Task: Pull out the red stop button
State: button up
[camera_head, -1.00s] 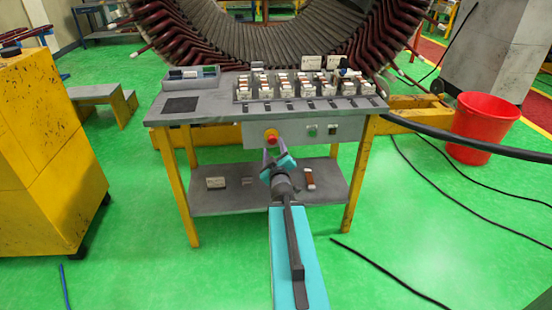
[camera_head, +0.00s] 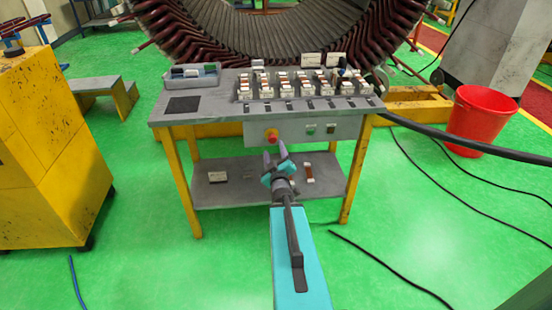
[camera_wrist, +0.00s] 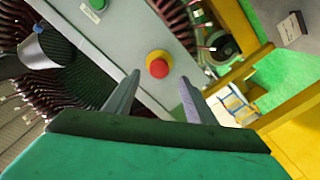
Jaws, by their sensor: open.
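The red stop button (camera_head: 271,135) sits on a yellow base on the grey control panel (camera_head: 346,125) at the front of the workbench. In the wrist view the round red stop button (camera_wrist: 159,68) shows beyond the fingertips, roughly between them and unobstructed. My gripper (camera_head: 275,154) is open and empty, just below and in front of the button in the head view. In the wrist view the two fingers of my gripper (camera_wrist: 160,83) stand apart on either side of the button, with no contact visible.
A green button (camera_head: 311,129) and a dark switch (camera_head: 332,128) sit right of the stop button. The workbench top (camera_head: 215,105) carries several small parts. A large wound stator stands behind. A red bucket (camera_head: 478,120) and cables lie right.

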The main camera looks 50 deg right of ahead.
jog(key=shift+s+a+r+p, duration=0.15)
jog(key=shift+s+r+p, duration=0.05)
jog(key=shift+p, duration=0.35)
jog(key=shift+p+v, duration=2.8)
jog(key=shift+p, duration=1.15)
jog(key=shift+f, duration=0.15)
